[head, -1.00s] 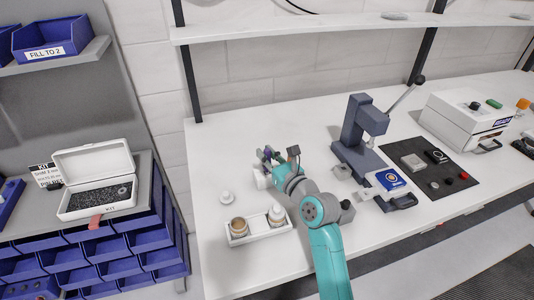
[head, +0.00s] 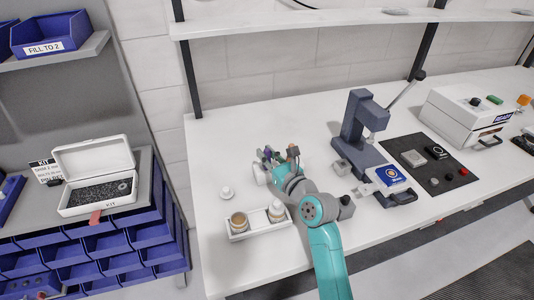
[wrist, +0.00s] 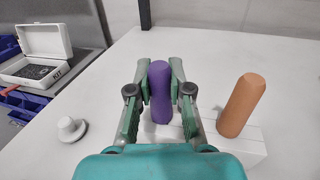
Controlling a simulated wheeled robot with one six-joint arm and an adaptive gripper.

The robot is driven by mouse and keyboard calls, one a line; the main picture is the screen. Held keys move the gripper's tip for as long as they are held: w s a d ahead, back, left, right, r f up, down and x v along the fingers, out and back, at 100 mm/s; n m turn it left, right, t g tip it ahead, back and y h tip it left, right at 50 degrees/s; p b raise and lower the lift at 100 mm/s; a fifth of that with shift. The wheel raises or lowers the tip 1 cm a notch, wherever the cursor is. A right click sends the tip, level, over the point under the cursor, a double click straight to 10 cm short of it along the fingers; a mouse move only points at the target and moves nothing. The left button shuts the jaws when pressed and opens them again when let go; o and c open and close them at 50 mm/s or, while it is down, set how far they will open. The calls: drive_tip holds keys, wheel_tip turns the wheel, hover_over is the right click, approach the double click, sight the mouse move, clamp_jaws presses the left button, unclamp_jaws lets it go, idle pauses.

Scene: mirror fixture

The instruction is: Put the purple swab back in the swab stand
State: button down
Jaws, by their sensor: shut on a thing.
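The purple swab (wrist: 160,92) is upright between the two fingers of my gripper (wrist: 160,88), which is shut on it. In the head view the purple swab (head: 267,152) shows as a small patch at my gripper (head: 268,158). The white swab stand (wrist: 236,146) is low in the wrist view, partly hidden by my gripper. A thick orange swab (wrist: 242,105) stands in it to the right, tilted in the picture. The purple swab's lower end is near the stand's left part. I cannot tell whether it is in a hole or above it.
A small white knobbed piece (wrist: 71,129) lies to the left on the bench. A white tray (head: 236,238) with two jars is in front. A grey press (head: 360,125) and a dark mat (head: 440,182) are to the right. Bench behind my gripper is clear.

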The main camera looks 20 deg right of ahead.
idle(0.3)
drive_tip(key=c, duration=1)
unclamp_jaws()
drive_tip(key=shift+f, duration=0.1)
drive_tip(key=v, duration=1.2)
